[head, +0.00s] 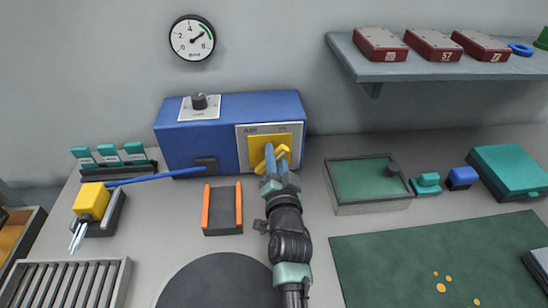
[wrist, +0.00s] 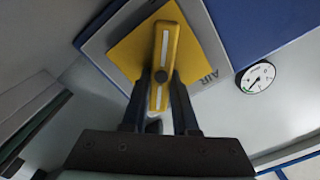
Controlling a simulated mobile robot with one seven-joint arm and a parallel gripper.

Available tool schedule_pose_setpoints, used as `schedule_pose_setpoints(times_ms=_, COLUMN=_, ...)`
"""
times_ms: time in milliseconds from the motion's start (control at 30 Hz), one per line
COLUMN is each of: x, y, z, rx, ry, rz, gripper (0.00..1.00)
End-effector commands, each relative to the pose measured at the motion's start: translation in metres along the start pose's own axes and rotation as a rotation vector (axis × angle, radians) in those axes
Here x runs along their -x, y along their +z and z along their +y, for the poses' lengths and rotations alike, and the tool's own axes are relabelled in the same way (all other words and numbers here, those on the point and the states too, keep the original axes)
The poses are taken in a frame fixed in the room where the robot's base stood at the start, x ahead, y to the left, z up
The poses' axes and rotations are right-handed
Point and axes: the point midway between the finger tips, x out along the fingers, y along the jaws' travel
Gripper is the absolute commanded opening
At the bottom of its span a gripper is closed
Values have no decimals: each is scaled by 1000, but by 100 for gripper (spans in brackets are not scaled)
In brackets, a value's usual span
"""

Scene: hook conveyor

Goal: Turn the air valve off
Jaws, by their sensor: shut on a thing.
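The air valve is a yellow handle on a yellow square plate (head: 259,143) marked AIR, on the front of a blue box (head: 188,142). In the wrist view the yellow handle (wrist: 164,50) has a white stripe and lies over its plate (wrist: 130,50). My gripper (head: 270,158) reaches the valve from the front, and its fingers (wrist: 161,85) are shut on the handle, one on each side. In the head view the handle looks tilted, and the fingers partly hide it.
A round pressure gauge (head: 192,38) hangs on the wall, its needle pointing up and right. A black knob (head: 199,101) sits on top of the blue box. An orange-sided holder (head: 222,209) stands left of my arm, and a green-topped tray (head: 368,184) stands right.

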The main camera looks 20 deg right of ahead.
Motion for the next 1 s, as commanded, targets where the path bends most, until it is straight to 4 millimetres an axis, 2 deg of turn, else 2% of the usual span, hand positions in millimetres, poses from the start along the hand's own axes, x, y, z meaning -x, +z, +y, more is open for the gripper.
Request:
schedule_pose_setpoints(times_ms=600, x=0, y=3, z=8, rx=-575, ry=1, rz=-1, gripper=0)
schedule_pose_setpoints(times_ms=1000, x=0, y=5, z=11, rx=-814, ry=2, rz=-1, gripper=0)
